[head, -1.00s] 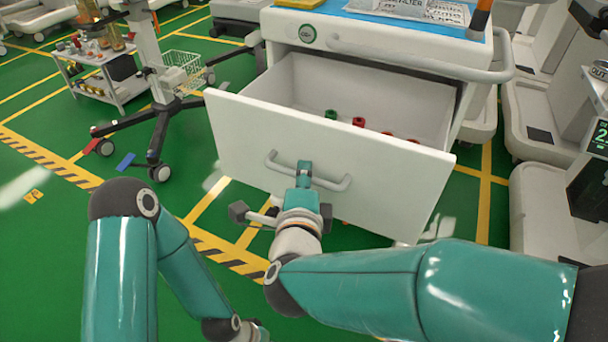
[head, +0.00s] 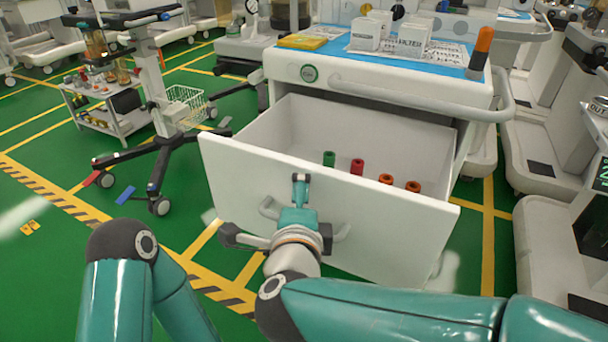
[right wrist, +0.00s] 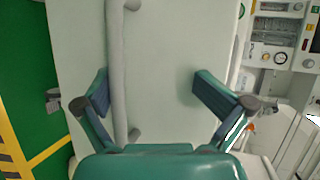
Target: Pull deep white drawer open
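The deep white drawer (head: 390,235) of the cart stands well open in the head view, its inside visible. Its grey bar handle (head: 268,208) is on the front panel, partly hidden by my right gripper (head: 300,192). In the right wrist view the handle (right wrist: 117,70) runs between the two spread fingers of my right gripper (right wrist: 155,92), close to the left finger, with a wide gap to the right one. The right gripper is open and not clamped on the handle. My left gripper is out of view; only its arm shows at lower left.
Several small green, red and orange items (head: 357,167) stand inside the drawer. The cart top (head: 340,55) carries white boxes and an orange-topped cylinder (head: 481,45). A wheeled stand (head: 160,130) is at left, and other machines (head: 555,205) crowd the right. Green floor is free at left.

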